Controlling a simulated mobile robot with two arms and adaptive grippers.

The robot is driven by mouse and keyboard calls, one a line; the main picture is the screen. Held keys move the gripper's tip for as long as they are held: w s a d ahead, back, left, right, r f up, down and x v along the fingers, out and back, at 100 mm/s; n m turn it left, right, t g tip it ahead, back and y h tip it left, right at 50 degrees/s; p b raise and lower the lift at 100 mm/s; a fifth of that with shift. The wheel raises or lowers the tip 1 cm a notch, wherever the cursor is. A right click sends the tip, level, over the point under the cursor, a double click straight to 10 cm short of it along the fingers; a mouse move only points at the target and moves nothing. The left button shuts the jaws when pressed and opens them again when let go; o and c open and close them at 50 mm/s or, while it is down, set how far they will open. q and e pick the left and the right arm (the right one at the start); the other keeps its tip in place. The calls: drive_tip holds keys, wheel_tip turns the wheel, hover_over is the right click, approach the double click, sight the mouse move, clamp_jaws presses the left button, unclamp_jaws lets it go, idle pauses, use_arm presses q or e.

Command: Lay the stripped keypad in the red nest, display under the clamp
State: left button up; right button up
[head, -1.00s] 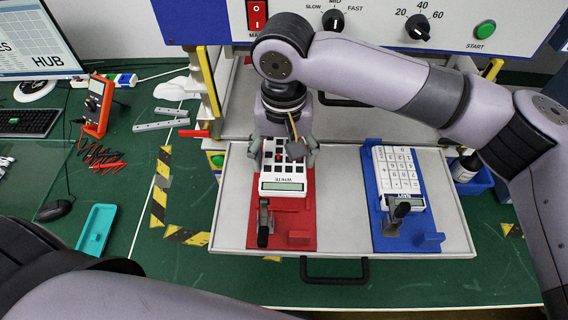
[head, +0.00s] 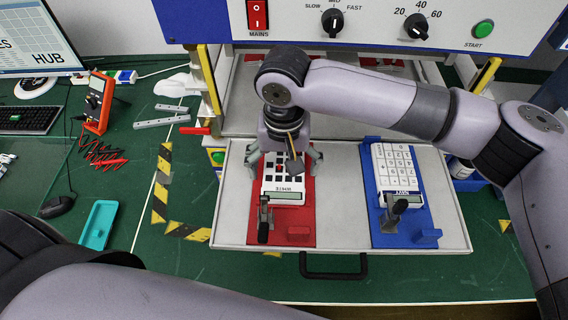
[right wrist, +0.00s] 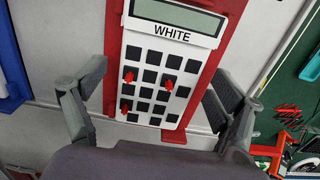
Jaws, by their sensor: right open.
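The stripped keypad (head: 289,182) is white with dark square openings and a few red pieces, and bears a display and the word WHITE. It lies in the red nest (head: 298,235), display toward the front clamp (head: 264,218); whether the clamp covers the display's edge I cannot tell. In the right wrist view the keypad (right wrist: 160,80) lies between the spread fingers. My right gripper (head: 284,168) is open around the keypad's far end, with gaps on both sides. My left gripper is out of the head view.
A blue nest (head: 399,236) beside it holds a white keypad with keys (head: 395,165) and has its own clamp (head: 396,209). Both nests sit on a grey drawer tray (head: 343,215) with a front handle (head: 333,270). A teal tray (head: 98,225) lies at left.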

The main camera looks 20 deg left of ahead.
sight(284, 171)
drive_tip(key=shift+r, duration=0.15)
wheel_tip(284, 171, up, 12)
drive_tip(key=b, duration=0.3)
